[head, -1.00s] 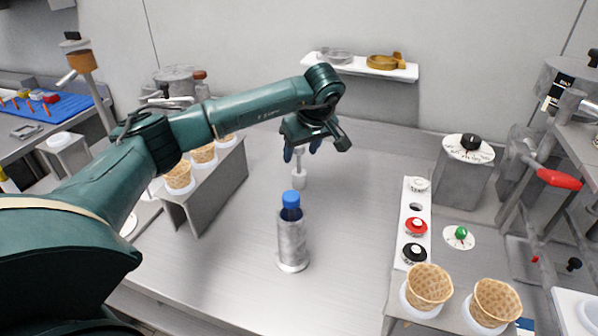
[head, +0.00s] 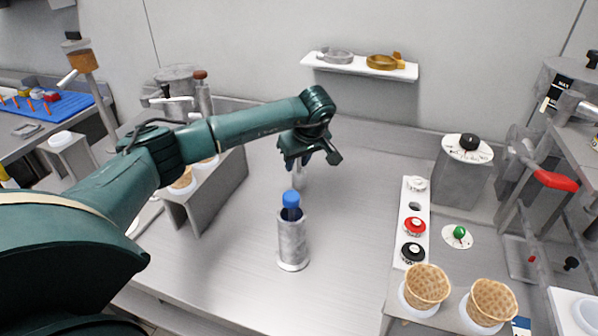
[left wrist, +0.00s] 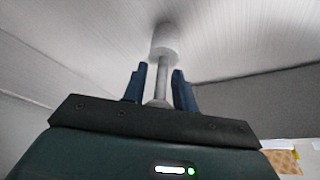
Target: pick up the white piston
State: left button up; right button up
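The white piston (head: 298,181) stands on the steel table behind the metal cylinder; my left gripper hides its upper part in the head view. In the left wrist view, the piston (left wrist: 165,44) shows a wide white end and a thin grey stem running back between my fingers. My left gripper (head: 303,160) is over the piston, pointing down. Its blue fingers (left wrist: 160,72) are open, one on each side of the stem, with a visible gap on both sides. My right gripper is not in view.
A metal cylinder with a blue top (head: 292,240) stands just in front of the piston. A grey cone stand (head: 213,195) is to the left. A white strip with knobs (head: 415,230) and waffle cones (head: 427,287) are at the right. The table between is clear.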

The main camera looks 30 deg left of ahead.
pick_arm(q)
jog(key=c, duration=0.5)
